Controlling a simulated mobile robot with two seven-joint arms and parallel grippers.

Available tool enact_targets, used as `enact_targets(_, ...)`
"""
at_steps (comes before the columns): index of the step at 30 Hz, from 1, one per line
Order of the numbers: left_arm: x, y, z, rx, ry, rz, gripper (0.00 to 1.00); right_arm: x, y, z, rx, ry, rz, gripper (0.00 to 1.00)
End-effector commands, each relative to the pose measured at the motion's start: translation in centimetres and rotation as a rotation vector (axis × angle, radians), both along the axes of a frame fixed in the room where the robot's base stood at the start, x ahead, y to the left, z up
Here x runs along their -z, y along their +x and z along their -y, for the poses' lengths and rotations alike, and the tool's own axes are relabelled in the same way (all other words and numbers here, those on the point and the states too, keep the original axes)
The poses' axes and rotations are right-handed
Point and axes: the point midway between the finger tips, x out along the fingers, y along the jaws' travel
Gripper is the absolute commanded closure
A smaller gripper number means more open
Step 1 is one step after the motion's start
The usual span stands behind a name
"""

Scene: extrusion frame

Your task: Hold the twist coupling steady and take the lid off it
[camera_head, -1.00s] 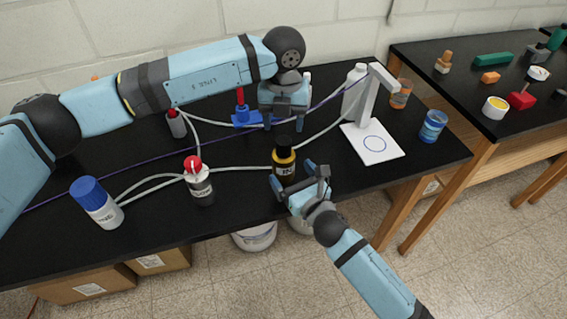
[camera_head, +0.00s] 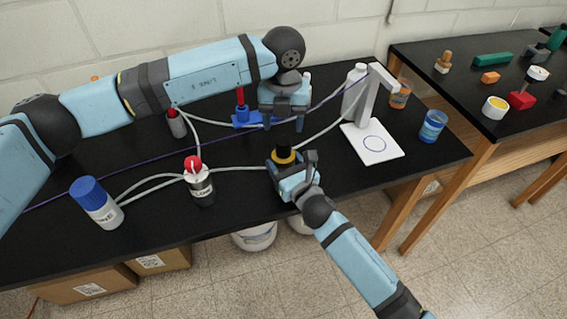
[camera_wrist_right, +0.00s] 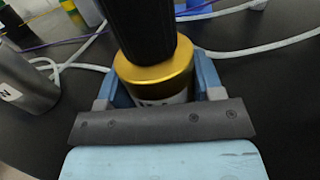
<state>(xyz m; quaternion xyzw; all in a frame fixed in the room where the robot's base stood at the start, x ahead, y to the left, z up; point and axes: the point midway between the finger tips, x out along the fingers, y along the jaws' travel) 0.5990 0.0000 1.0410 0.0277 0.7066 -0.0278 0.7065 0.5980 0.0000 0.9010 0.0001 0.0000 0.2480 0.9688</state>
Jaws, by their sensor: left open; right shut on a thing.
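The twist coupling (camera_head: 285,158) stands upright on the black bench, with a gold-yellow upper body and a black lid (camera_head: 284,147) on top. In the right wrist view the gold body (camera_wrist_right: 155,75) and the black lid (camera_wrist_right: 142,28) are close up, the lid seated on the body. My right gripper (camera_head: 291,168) is shut on the body below the lid, one finger on each side. It hides the lower body in the head view. My left gripper (camera_head: 284,122) is open and empty, fingers down, just above and behind the lid.
A white hose runs from a red-topped silver canister (camera_head: 200,184) towards the coupling. A white stand (camera_head: 371,143) and a blue jar (camera_head: 433,126) are at right. A purple cord crosses the bench behind.

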Motion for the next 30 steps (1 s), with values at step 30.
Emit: enact_targets(30,-0.02,0.01,-0.02,1.787,0.001,0.000,0.41,0.03,-0.02,0.01,0.000,0.000,0.000,1.00)
